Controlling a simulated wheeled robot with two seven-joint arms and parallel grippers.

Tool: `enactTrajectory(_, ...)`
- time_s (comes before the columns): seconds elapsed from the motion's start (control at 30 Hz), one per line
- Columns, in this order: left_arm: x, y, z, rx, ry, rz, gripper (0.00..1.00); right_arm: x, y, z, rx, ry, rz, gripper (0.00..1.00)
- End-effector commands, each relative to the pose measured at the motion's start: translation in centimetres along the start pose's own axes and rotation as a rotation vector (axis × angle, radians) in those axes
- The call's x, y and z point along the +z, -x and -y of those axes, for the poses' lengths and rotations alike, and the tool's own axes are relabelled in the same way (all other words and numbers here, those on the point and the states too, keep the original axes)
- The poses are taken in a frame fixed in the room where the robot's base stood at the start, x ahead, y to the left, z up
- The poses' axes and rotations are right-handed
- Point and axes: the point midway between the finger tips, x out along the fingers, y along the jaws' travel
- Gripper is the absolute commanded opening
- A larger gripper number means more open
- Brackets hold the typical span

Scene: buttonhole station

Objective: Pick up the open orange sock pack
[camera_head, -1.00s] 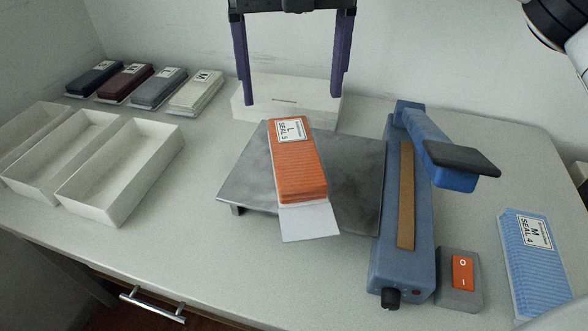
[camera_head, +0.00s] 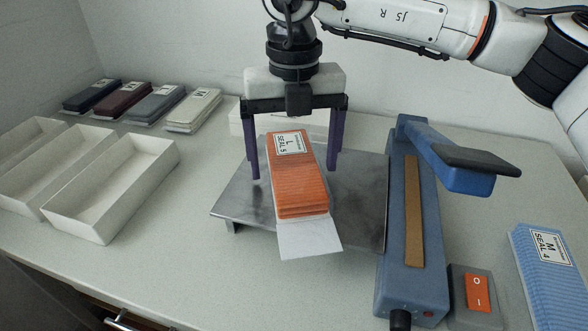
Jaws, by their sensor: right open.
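The open orange sock pack (camera_head: 302,190) lies on the grey metal platform (camera_head: 232,205), with a label reading L, SEAL 5 at its far end. Its clear, empty flap (camera_head: 308,240) hangs over the platform's front edge. My right gripper (camera_head: 294,174) is open, with its two purple fingers pointing down on either side of the pack's far part. A gap shows between each finger and the pack; exact fingertip height is hard to tell. My left gripper is not in view.
A blue sealer (camera_head: 412,245) with a raised arm stands right of the platform, beside an orange switch (camera_head: 477,290). A blue pack (camera_head: 550,275) lies at far right. White trays (camera_head: 110,185) stand at left, with several folded packs (camera_head: 155,105) behind. A pale block (camera_head: 236,122) is partly hidden.

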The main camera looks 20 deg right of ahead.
Motion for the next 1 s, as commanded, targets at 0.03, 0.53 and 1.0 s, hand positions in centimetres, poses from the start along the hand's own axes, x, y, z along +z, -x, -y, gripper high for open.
enactTrajectory(0.03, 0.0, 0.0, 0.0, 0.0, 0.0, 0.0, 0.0, 0.0, -0.5, 0.0, 0.0, 0.0, 0.0, 0.88)
enactTrajectory(0.53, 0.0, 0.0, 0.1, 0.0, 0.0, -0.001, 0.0, 0.0, -0.7, 0.0, 0.0, 0.0, 0.001, 0.51)
enactTrajectory(1.0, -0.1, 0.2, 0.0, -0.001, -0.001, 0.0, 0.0, 0.0, 1.5, -0.1, 0.002, -0.001, 0.003, 0.36)
